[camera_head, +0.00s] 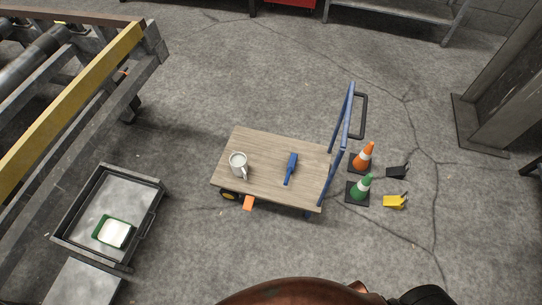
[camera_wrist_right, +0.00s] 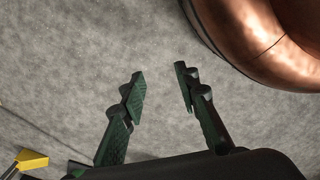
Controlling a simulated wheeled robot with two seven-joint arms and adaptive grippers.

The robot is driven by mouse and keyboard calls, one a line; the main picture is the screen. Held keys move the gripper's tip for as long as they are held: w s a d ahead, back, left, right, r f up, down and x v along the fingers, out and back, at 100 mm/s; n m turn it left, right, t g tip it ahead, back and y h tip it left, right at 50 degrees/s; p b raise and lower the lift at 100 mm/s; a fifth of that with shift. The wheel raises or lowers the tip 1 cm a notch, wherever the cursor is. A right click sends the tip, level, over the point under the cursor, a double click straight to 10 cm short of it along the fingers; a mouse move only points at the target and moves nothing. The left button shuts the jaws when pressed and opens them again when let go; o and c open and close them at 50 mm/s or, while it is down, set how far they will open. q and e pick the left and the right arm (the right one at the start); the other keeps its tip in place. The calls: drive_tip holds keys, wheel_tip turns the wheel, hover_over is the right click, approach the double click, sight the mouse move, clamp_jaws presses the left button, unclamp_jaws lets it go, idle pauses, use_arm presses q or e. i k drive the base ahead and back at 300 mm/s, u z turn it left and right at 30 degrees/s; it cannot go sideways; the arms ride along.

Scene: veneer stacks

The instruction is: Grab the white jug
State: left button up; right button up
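The white jug (camera_head: 238,164) stands upright on the left part of a wooden-topped cart (camera_head: 262,144) in the head view. Its handle side faces lower right. My right gripper (camera_wrist_right: 160,88) shows in the right wrist view with its two green-padded fingers spread apart and nothing between them, above bare concrete floor. The jug is not in the right wrist view. My left gripper is not in either view.
A blue tool (camera_head: 291,168) lies on the cart, which has a blue push handle (camera_head: 342,135) at its right. Orange (camera_head: 364,156) and green (camera_head: 361,188) cones stand right of it. A metal tray (camera_head: 148,199) holds a green-and-white container (camera_head: 113,232). A yellow-beamed conveyor (camera_head: 75,98) stands left.

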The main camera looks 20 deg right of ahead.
sight(238, 160)
drive_tip(key=z, duration=0.2)
drive_tip(key=i, duration=0.4)
drive_tip(key=z, duration=0.1)
drive_tip(key=k, duration=1.1)
drive_tip(key=u, duration=1)
drive_tip(key=i, duration=1.2)
drive_tip(key=z, duration=0.3)
